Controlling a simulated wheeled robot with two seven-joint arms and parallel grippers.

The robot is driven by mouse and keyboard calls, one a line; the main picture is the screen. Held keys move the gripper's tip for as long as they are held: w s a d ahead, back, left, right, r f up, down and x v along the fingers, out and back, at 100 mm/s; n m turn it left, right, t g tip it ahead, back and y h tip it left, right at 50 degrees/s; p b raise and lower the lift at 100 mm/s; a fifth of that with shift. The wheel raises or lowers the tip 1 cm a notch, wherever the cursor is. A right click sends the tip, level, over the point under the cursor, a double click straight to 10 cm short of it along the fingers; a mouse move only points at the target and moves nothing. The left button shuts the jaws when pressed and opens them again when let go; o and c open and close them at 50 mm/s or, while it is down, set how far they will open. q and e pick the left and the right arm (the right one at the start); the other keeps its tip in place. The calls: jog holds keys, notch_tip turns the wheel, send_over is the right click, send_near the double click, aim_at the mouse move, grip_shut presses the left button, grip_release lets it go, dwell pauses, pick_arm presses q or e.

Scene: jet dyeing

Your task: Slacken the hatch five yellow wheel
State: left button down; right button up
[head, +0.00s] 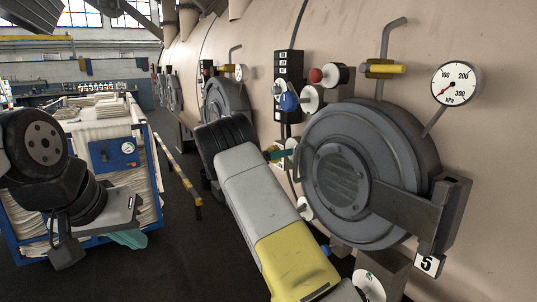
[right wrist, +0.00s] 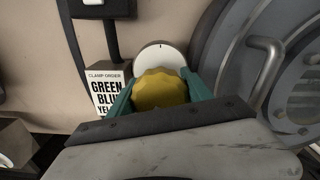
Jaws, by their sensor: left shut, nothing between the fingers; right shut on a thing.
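The hatch five door (head: 345,175) is a grey round door on the beige vessel, with a "5" plate (head: 427,264) below it. The yellow wheel (right wrist: 160,90) is a small ribbed knob in front of a white disc (right wrist: 160,58), left of the door. My right gripper (right wrist: 158,84) is shut on it, one teal finger on each side. In the head view my right gripper (head: 281,154) reaches the wheel, which is mostly hidden. My left gripper (head: 128,239) is shut and empty, low at the left, away from the hatch.
A sign (right wrist: 107,92) reads "CLAMP ORDER GREEN BLUE", its last line partly hidden. The gauge (head: 455,84) needle is near zero. A cloth-loaded trolley (head: 152,150) stands at left.

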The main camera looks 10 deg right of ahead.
jog(key=m, duration=0.4)
jog(key=shift+m, duration=0.3)
jog(key=m, duration=0.4)
jog(key=shift+f+m, duration=0.1)
jog(key=shift+m, duration=0.2)
jog(key=m, duration=0.3)
jog(key=shift+m, duration=0.3)
jog(key=m, duration=0.4)
jog(key=shift+m, duration=0.3)
jog(key=m, duration=1.2)
jog(key=shift+f, duration=0.1)
jog(key=shift+m, duration=0.3)
jog(key=o, duration=1.4)
jog(key=shift+c, duration=0.2)
